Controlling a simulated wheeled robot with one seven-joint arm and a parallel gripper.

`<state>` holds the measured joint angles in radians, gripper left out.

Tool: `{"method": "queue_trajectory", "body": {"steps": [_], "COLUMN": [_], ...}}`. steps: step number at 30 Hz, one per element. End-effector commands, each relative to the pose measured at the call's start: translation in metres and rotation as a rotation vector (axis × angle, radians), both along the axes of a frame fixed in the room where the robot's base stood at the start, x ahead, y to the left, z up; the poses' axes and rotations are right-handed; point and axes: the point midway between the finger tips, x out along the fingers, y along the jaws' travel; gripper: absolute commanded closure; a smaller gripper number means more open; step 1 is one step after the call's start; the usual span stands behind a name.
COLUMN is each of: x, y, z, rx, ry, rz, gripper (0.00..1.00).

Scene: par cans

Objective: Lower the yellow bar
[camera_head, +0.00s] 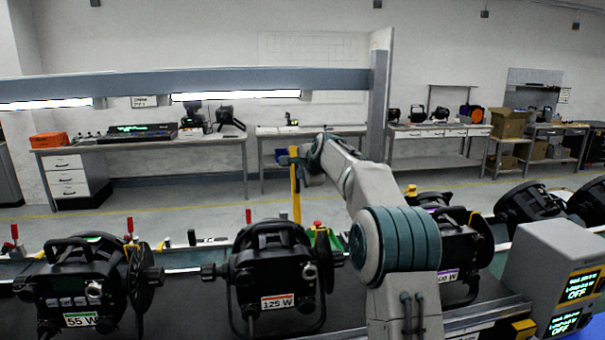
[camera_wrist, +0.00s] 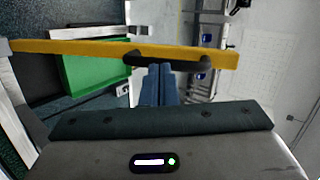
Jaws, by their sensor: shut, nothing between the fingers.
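The yellow bar (camera_head: 296,195) stands upright behind the bench in the head view, next to the end of my arm. In the wrist view the yellow bar (camera_wrist: 80,47) runs across the top of the picture, with a dark handle (camera_wrist: 190,60) on its near side. My gripper (camera_wrist: 158,70) points at this handle with its blue fingers together and empty. The fingertips are at or very near the handle; I cannot tell whether they touch it. In the head view my gripper (camera_head: 289,158) is at the bar's upper part, and its fingers are small there.
Black par cans stand along the near bench, among them one marked 125 W (camera_head: 275,270) and one marked 55 W (camera_head: 85,285). A grey box with OFF displays (camera_head: 555,270) stands at right. A green tray (camera_wrist: 95,75) lies beside the bar in the wrist view.

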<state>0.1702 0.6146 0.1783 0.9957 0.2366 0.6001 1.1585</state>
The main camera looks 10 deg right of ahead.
Motion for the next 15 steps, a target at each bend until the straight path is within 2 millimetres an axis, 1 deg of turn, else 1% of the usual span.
{"method": "queue_trajectory", "body": {"steps": [5, 11, 15], "x": [0.002, 0.020, 0.035], "y": [0.000, -0.001, -0.001], "z": [0.001, 0.003, 0.001], "rx": [0.000, 0.001, 0.002], "ry": [0.001, 0.002, 0.002], "rz": [0.000, 0.000, 0.000], "gripper": [1.00, 1.00, 1.00]}}
